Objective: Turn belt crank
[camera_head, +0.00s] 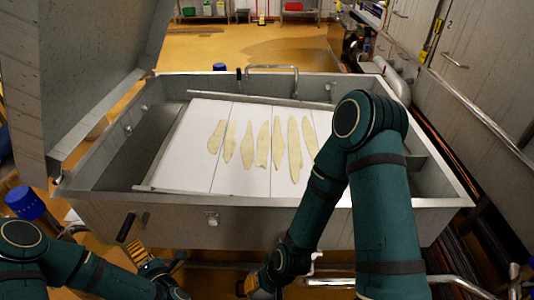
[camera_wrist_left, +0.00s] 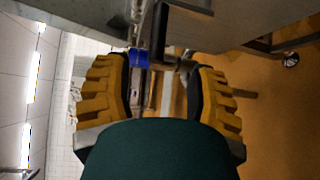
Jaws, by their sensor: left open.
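The belt crank shows its black handle (camera_head: 126,227) at the front left of the metal vat in the head view. In the left wrist view a dark upright bar, which looks like the crank handle (camera_wrist_left: 160,35), stands just beyond the fingertips, near the middle of the gap. My left gripper (camera_head: 155,258) is below and right of the handle in the head view. Its yellow-padded fingers are open and empty in the left wrist view (camera_wrist_left: 160,65). My right gripper (camera_head: 246,287) is low at the front, partly hidden by its arm, and its jaws cannot be made out.
The metal vat (camera_head: 240,222) holds a white belt (camera_head: 188,140) with several pale flat pieces (camera_head: 247,146). A raised metal lid (camera_head: 90,70) stands at left. A blue-capped object (camera_head: 25,203) is at far left. A rail (camera_head: 345,281) runs along the front right.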

